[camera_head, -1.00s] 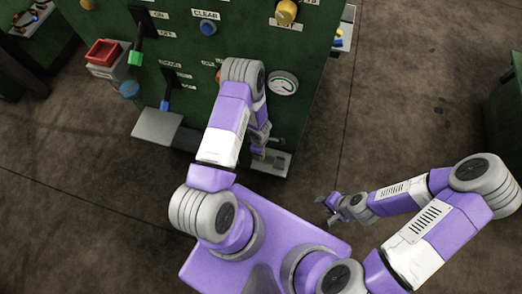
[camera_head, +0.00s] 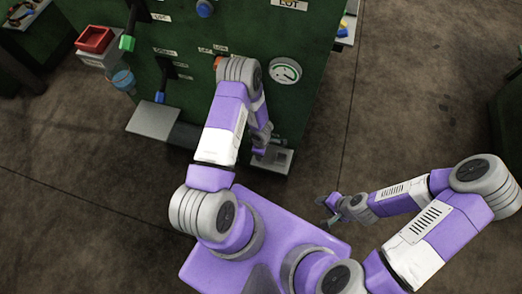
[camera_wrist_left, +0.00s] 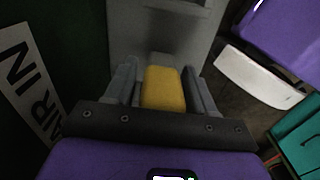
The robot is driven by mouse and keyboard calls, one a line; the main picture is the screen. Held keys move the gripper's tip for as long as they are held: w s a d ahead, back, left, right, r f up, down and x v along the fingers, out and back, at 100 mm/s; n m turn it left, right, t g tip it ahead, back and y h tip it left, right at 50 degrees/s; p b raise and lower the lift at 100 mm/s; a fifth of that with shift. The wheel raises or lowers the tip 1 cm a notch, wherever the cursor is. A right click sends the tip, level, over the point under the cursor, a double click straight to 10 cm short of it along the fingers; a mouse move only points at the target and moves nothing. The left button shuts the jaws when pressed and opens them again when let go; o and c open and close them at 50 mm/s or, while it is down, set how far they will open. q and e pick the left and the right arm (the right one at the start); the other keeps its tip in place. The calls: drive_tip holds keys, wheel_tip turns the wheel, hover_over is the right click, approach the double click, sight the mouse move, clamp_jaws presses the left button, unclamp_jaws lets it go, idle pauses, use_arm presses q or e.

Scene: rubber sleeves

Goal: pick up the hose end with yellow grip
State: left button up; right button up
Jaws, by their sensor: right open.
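The yellow grip (camera_wrist_left: 164,89) of the hose end shows in the left wrist view, directly between the two fingers of my left gripper (camera_wrist_left: 163,82). The fingers lie close along both its sides. Whether they press on it cannot be made out. In the head view my left gripper (camera_head: 260,145) is just above a small grey shelf (camera_head: 278,163) low on the green machine, and the yellow grip is hidden there. The rest of the hose is not visible. My right gripper (camera_head: 328,207) is open and empty over the floor, away from the machine.
The green machine (camera_head: 315,100) stands in front, with a gauge (camera_head: 285,71), levers and labels. The floor (camera_head: 420,90) to the right is clear.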

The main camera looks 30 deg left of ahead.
use_arm(q)
drive_tip(key=c, duration=0.8)
drive_tip(key=shift+r, duration=0.1)
